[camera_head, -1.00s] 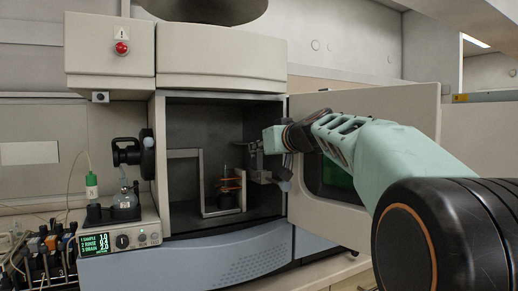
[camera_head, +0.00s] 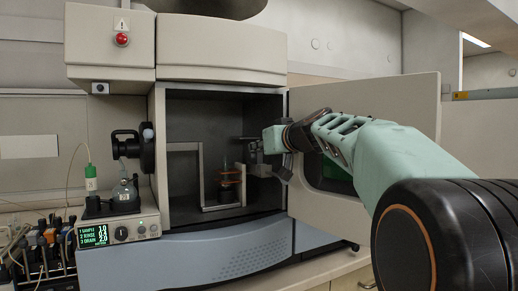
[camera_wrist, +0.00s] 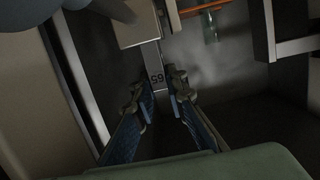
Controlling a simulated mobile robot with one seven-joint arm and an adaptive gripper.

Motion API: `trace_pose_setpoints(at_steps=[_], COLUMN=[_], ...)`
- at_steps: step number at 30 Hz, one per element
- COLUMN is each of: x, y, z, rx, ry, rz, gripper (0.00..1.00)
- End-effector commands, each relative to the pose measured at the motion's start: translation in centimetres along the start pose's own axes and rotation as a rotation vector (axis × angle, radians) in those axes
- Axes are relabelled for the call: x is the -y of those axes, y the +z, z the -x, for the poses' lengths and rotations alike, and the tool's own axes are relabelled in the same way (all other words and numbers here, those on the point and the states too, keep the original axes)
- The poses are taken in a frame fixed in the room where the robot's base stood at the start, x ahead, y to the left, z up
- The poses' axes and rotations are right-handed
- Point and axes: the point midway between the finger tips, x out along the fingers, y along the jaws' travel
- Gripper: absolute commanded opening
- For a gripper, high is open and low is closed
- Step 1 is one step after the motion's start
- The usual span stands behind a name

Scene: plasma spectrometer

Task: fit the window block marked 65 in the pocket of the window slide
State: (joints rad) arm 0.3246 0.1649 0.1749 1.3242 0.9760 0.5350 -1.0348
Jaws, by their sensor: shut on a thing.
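The window block marked 65 (camera_wrist: 156,78) is a narrow grey piece with its number showing upside down in the wrist view. My gripper (camera_wrist: 160,98) is shut on its near end, with one finger on each side. Its far end meets or passes behind a pale boxy part (camera_wrist: 135,24); I cannot tell whether they touch. In the head view my gripper (camera_head: 254,150) is inside the open chamber, at its right side; the block is too small to make out there. I cannot clearly identify the window slide or its pocket.
The dark chamber (camera_head: 200,115) holds a pale upright frame (camera_head: 203,170) and an orange coil (camera_head: 228,182), left of my gripper. The coil also shows in the wrist view (camera_wrist: 205,8). The open door (camera_head: 418,110) stands at the right, behind my arm.

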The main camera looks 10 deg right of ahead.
Motion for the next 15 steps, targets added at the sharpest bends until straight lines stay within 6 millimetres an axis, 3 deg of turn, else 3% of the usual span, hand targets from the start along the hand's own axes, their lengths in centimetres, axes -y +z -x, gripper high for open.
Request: trace_pose_setpoints(at_steps=[7,8,9,12,15], x=[0.00,0.00,0.00,0.01,0.00], y=[-0.01,-0.01,-0.01,-0.01,0.00], z=[0.00,0.00,0.00,0.00,0.00], rx=[-0.001,-0.001,-0.001,-0.001,-0.001], ry=[0.000,0.000,0.000,0.000,0.000], rz=[0.000,0.000,0.000,0.000,0.000], gripper=[0.00,0.16,0.20,0.31,0.33])
